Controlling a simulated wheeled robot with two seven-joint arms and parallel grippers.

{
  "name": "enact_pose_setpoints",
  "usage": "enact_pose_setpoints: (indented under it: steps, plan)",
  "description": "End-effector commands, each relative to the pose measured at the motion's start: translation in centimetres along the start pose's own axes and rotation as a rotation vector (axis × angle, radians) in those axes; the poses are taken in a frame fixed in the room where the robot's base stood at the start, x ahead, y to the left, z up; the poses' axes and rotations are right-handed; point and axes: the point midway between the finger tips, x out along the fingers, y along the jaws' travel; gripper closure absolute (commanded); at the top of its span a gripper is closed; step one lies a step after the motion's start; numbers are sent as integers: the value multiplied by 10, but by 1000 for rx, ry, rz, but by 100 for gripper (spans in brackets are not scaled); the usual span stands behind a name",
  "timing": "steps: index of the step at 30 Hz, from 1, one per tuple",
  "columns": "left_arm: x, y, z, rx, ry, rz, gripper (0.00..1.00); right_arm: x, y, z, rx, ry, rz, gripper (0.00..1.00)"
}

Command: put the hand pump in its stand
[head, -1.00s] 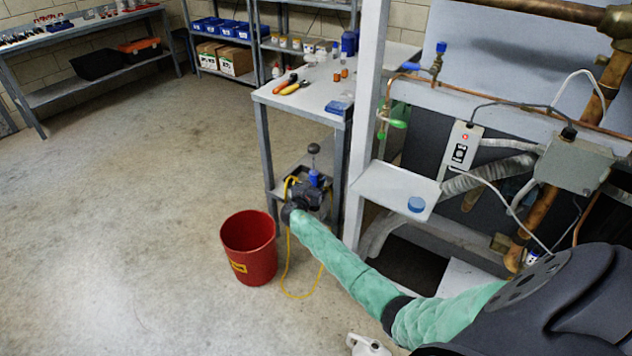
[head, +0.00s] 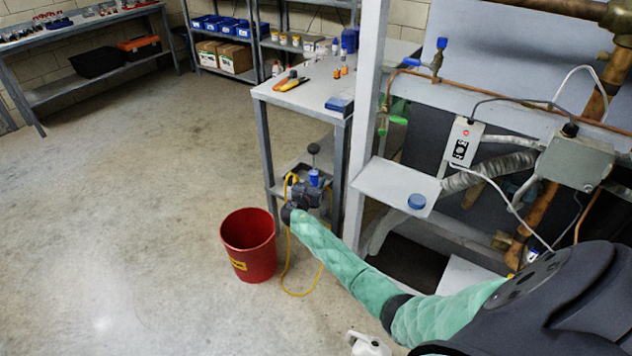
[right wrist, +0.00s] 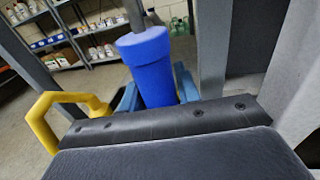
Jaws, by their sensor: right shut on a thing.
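The hand pump has a blue body (head: 314,178) with a dark round knob (head: 313,148) on a thin rod above it. It stands about upright at the lower shelf of the grey side table. My right gripper (head: 305,194) is at the pump's body, shut on it. In the right wrist view the blue pump body (right wrist: 150,62) sits between the blue fingers of my right gripper (right wrist: 156,88). A yellow hose (head: 289,262) hangs to the floor. I cannot clearly make out the stand; the pump's lower end is hidden by my gripper. My left gripper is not in view.
A red bucket (head: 248,246) stands on the floor left of my right forearm. The table top (head: 318,100) above the lower shelf holds tools and small bottles. A white upright post (head: 366,120) and the compressor rack's small shelf (head: 395,186) are close on the right. The floor at left is clear.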

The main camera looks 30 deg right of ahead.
Motion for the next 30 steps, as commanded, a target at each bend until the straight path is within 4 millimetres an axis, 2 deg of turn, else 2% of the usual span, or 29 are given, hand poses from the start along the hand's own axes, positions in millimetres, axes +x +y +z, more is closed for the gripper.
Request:
enact_pose_setpoints:
  steps: [6,21,22,24,25,26,30]
  plan:
    - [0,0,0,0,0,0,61,1,1,3,3,-3,0,100]
    - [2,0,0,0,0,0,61,1,1,-3,3,-3,0,100]
    - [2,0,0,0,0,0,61,1,1,-2,3,-3,0,64]
    - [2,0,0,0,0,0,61,1,1,-2,3,-3,0,50]
    - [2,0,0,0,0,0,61,1,1,-3,2,-3,0,44]
    - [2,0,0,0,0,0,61,1,0,-3,2,-2,0,42]
    - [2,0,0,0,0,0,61,0,0,-4,1,-1,0,42]
